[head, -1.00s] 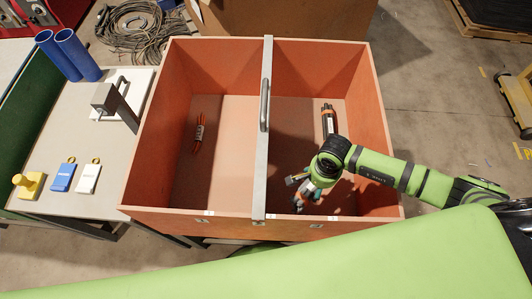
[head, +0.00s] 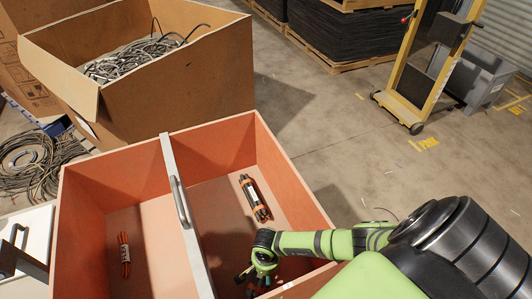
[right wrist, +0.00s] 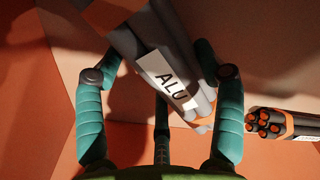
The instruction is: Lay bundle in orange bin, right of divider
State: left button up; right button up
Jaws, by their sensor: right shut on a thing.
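The orange bin (head: 215,152) stands open, split by a grey divider (head: 197,258) with a handle. My right gripper (head: 250,277) is low in the near part of the compartment right of the divider. It is shut on a bundle of thick grey cables, the ALU bundle (right wrist: 172,75), which has a white label and lies tilted between the teal fingers. In the head view the gripper and arm mostly hide this bundle. Whether it touches the bin floor is unclear.
A black bundle with orange bands (head: 255,198) lies farther back in the same compartment; it also shows in the right wrist view (right wrist: 270,124). An orange bundle (head: 124,255) lies left of the divider. A cardboard box of cable scrap (head: 185,85) stands behind the bin.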

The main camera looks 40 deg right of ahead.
jog(key=shift+f, duration=0.25)
jog(key=shift+f, duration=0.15)
jog(key=o, duration=1.7)
jog(key=shift+r, duration=0.4)
notch_tip(320, 180, up, 12)
jog(key=p, duration=0.1)
jog(key=shift+f+p, duration=0.25)
jog(key=shift+p, duration=0.1)
